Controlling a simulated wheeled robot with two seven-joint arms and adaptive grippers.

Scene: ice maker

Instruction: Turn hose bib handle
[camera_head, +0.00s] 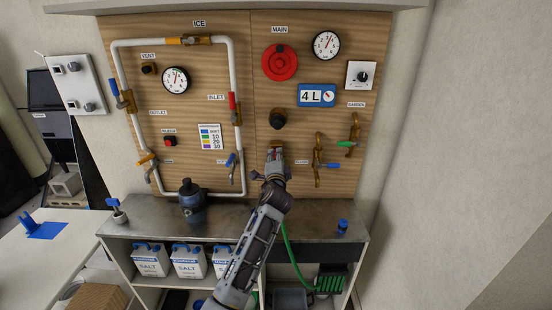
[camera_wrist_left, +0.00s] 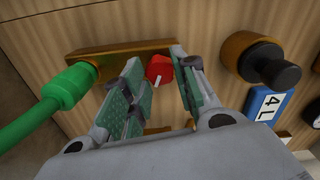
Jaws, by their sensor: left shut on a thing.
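The hose bib is a brass fitting (camera_wrist_left: 120,62) with a small red handle (camera_wrist_left: 158,68) and a green hose (camera_wrist_left: 62,100) on its end. In the head view the hose (camera_head: 290,250) hangs down from the spot where my left gripper (camera_head: 275,157) meets the board. In the left wrist view my left gripper (camera_wrist_left: 160,82) has its green-padded fingers on both sides of the red handle, shut on it. In the head view the gripper hides most of the bib. My right gripper is not in view.
A dark knob on a brass base (camera_wrist_left: 265,62) and the blue 4 L meter (camera_head: 316,95) are close by. Brass taps (camera_head: 319,160) stand to the right. A grey shelf top (camera_head: 250,215) lies below, with a dark blue canister (camera_head: 192,203) on it.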

